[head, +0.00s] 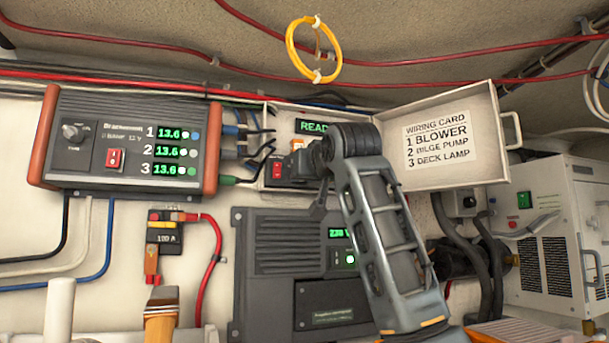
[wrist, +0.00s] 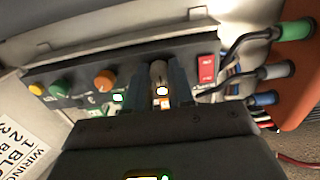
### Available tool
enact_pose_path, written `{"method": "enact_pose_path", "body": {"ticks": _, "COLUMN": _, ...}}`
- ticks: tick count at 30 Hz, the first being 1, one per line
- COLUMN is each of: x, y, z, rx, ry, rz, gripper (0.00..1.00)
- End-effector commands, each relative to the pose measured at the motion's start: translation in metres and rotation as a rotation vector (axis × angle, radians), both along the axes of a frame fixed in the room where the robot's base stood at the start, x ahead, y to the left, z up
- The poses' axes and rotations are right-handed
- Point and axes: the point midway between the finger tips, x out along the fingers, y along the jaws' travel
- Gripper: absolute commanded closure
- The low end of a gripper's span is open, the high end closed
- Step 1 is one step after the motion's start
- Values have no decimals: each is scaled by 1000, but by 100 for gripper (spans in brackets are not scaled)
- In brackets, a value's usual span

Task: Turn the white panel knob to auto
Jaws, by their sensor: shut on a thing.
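The open white panel box (head: 268,135) stands in the middle of the head view, with a green-lit display (head: 312,126) and a red switch (head: 277,171). My gripper (head: 312,160) reaches into it and hides most of its face. The knob's marks and pointer are too small or hidden to read. The red switch (wrist: 207,68) sits right of the fingers there. An orange knob (wrist: 104,80) and a green knob (wrist: 58,89) sit left of them.
The box's open lid (head: 475,170) carries a wiring card and extends right. A dark charger (head: 125,140) with orange ends is at the left, its cables running close to the box. A dark grey inverter (head: 285,270) is mounted below. A yellow cable coil (head: 290,45) hangs above.

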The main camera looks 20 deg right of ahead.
Motion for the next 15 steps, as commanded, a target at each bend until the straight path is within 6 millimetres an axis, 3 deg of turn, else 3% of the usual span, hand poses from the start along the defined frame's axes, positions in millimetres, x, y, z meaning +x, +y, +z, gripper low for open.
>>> {"method": "enact_pose_path", "body": {"ticks": 2, "x": 0, "y": 0, "z": 0, "rx": 0, "ry": -1, "rz": 0, "gripper": 100}}
{"method": "enact_pose_path", "body": {"ticks": 3, "x": 0, "y": 0, "z": 0, "rx": -1, "ry": -1, "rz": 0, "gripper": 76}}
{"method": "enact_pose_path", "body": {"ticks": 10, "x": 0, "y": 0, "z": 0, "rx": -1, "ry": -1, "rz": 0, "gripper": 54}}
{"method": "enact_pose_path", "body": {"ticks": 15, "x": 0, "y": 0, "z": 0, "rx": -1, "ry": -1, "rz": 0, "gripper": 52}}
